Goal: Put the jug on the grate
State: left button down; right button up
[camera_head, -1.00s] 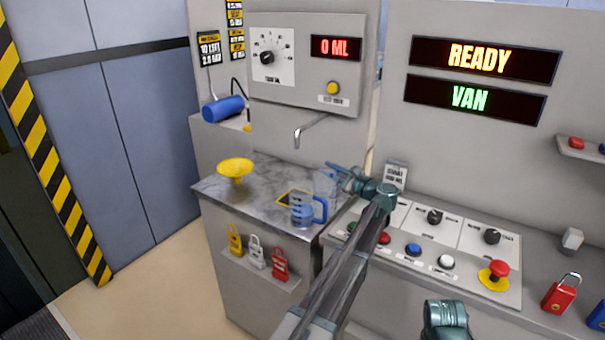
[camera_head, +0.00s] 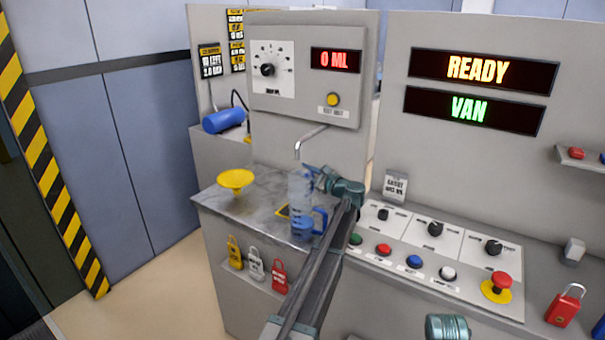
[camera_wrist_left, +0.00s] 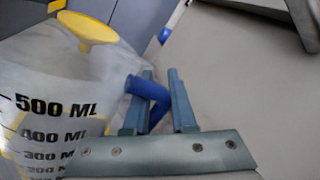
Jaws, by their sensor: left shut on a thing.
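A clear measuring jug (camera_head: 299,190) with black ML marks hangs at my left gripper (camera_head: 308,172), just below the metal spout. In the left wrist view the jug (camera_wrist_left: 45,105) fills the left side, and its blue handle (camera_wrist_left: 149,89) is between the fingers of my left gripper (camera_wrist_left: 158,100). The gripper is shut on this handle. A dark patch with a yellow edge (camera_head: 283,211), perhaps the grate, lies on the counter and is partly hidden. A blue vessel with a handle (camera_head: 304,224) shows in front of it, below the clear jug.
A yellow funnel-like dish (camera_head: 236,180) stands left on the grey counter (camera_head: 222,200). The spout (camera_head: 308,139) is above. Several padlocks (camera_head: 256,266) hang on the counter's front. A button panel (camera_head: 425,250) is at the right.

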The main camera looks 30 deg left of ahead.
pick_arm(q)
jog(key=shift+w+a+f+b, duration=0.3)
jog(key=shift+a+f+b, duration=0.3)
jog(key=shift+a+f, duration=0.1)
jog(key=shift+r, duration=0.1)
jog(key=c, duration=0.7)
grip_release()
jog(key=shift+c, duration=0.2)
jog(key=v, duration=1.2)
